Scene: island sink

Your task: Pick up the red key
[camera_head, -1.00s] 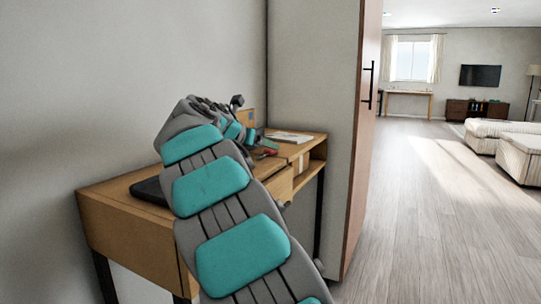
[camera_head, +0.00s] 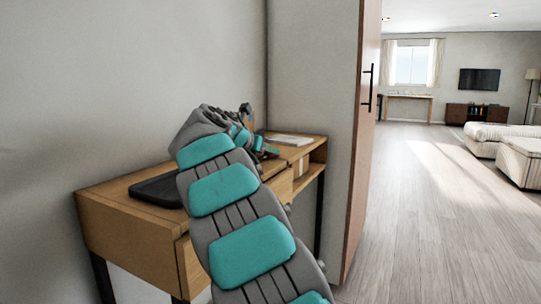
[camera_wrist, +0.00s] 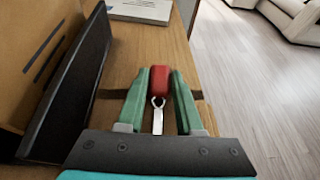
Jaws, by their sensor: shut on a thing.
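The red key (camera_wrist: 161,80), a red body with a metal ring and a silver shaft, is between the two green fingers of my gripper (camera_wrist: 161,88) in the wrist view. My gripper is shut on it. The wooden desk top lies beneath; I cannot tell the exact gap between key and desk. In the head view my gripper (camera_head: 258,147) is over the right part of the desk (camera_head: 120,192), partly hidden by my arm, and the key cannot be made out clearly.
A dark upright panel (camera_wrist: 75,90) stands close left of my gripper. A white book (camera_wrist: 140,9) lies farther along the desk. A black flat object (camera_head: 155,190) lies on the desk's left. A tall cabinet (camera_head: 363,130) stands right of the desk; open floor (camera_head: 430,220) lies beyond.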

